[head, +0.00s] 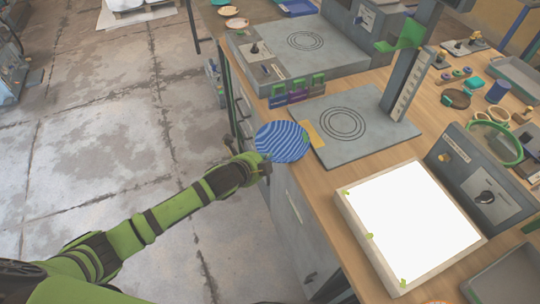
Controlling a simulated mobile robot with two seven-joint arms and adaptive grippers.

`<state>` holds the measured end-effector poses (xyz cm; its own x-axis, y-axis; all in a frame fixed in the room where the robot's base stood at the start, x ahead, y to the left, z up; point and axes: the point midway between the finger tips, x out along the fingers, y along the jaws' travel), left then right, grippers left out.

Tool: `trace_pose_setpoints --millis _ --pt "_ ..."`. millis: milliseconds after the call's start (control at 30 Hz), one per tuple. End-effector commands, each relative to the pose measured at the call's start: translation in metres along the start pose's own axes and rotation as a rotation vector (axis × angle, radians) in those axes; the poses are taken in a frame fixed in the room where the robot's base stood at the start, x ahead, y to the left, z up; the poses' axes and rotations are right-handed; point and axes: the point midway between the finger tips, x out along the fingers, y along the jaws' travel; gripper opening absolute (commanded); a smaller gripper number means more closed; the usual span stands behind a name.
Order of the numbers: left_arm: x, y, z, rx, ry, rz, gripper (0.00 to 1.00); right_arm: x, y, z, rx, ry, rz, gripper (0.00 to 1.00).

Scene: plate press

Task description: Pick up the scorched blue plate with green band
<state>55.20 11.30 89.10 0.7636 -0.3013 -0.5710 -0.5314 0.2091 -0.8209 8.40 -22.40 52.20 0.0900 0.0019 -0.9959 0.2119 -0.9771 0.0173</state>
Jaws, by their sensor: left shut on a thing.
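A round blue plate (281,142) with pale wavy stripes is at the left edge of the wooden bench, beside the grey press base. A small green patch shows at its right rim; a full green band and scorching cannot be made out. My left gripper (262,160) is at the plate's near left rim and is shut on it. The fingertips are small and partly hidden by the plate. Whether the plate touches the bench cannot be told. My right gripper is not in view.
A grey press base (365,128) with ring marks stands right of the plate. A bright white light panel (412,222) lies nearer. Blue and green clips (297,90) stand behind. Another ringed grey plate unit (300,52) is farther back. Open concrete floor (110,130) lies left.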

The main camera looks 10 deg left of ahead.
Motion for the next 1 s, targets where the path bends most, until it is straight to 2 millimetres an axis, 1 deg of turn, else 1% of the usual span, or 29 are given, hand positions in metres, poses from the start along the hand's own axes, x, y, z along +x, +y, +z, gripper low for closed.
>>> trace_pose_setpoints --millis 167,267,300,400,633,800,900,1000 --pt "-0.011 -0.017 0.001 0.003 0.0 -0.005 0.0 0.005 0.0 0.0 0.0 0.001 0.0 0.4" --pt "-0.022 -0.033 -0.001 0.005 0.001 -0.006 0.0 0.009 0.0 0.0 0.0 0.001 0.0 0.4" --pt "-0.026 -0.032 -0.014 0.002 0.007 -0.003 0.0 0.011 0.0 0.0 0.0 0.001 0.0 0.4" --pt "-0.04 -0.04 -0.035 0.0 0.007 -0.005 0.0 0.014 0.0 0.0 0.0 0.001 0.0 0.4" --pt "-0.067 -0.055 -0.077 -0.001 0.005 -0.005 0.0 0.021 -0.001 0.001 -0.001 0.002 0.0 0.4" --pt "-0.081 -0.062 -0.098 -0.001 0.002 -0.002 0.0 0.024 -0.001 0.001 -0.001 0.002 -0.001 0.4" --pt "-0.086 -0.065 -0.106 0.0 0.002 -0.002 0.0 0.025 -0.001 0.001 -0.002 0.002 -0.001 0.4" --pt "-0.088 -0.066 -0.109 0.0 0.0 0.0 0.0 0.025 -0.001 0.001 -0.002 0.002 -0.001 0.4"
